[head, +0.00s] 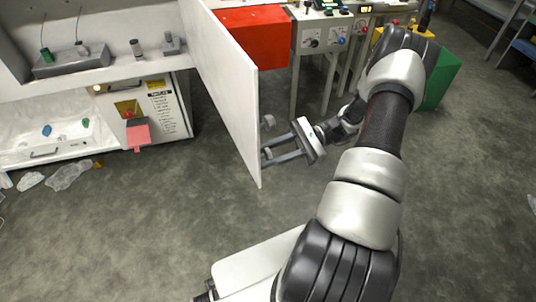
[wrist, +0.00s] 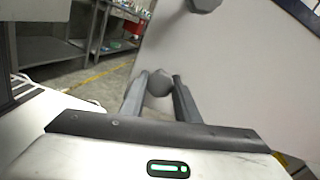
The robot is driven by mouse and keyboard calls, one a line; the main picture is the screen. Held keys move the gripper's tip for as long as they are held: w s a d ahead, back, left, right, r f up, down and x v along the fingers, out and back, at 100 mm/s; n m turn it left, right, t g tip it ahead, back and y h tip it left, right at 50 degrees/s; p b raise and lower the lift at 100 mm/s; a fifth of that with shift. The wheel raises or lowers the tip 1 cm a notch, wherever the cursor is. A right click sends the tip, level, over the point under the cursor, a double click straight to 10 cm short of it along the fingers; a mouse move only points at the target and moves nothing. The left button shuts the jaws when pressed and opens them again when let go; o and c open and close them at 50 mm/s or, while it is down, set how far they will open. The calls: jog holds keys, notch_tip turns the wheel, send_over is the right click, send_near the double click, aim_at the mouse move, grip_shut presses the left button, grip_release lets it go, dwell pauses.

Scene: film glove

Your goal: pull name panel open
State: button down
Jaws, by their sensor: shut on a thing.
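The white panel (head: 228,90) stands upright, swung out from the white cabinet on the left, its free edge toward me. In the wrist view the panel's face (wrist: 245,75) fills the right side. My gripper (head: 268,157) is at the panel's right face near its lower free end. Its fingers are shut on a grey round knob, seen between the fingertips in the wrist view (wrist: 159,83). A second grey knob (head: 268,122) sits farther along the panel, apart from the fingers; it also shows at the top of the wrist view (wrist: 204,4).
A cabinet front with labels (head: 146,110) and a pink piece (head: 138,136) is left of the panel. A red box (head: 254,36), a control stand (head: 322,35) and a green bin (head: 440,80) stand behind. Crumpled plastic (head: 68,176) lies on the left floor. The floor in front is clear.

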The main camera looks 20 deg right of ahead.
dwell(0.4)
jog(key=c, duration=1.4)
grip_release()
jog(key=shift+o, duration=0.2)
jog(key=d, duration=1.7)
jog(key=shift+d, duration=0.25)
jog(key=shift+w, duration=0.15)
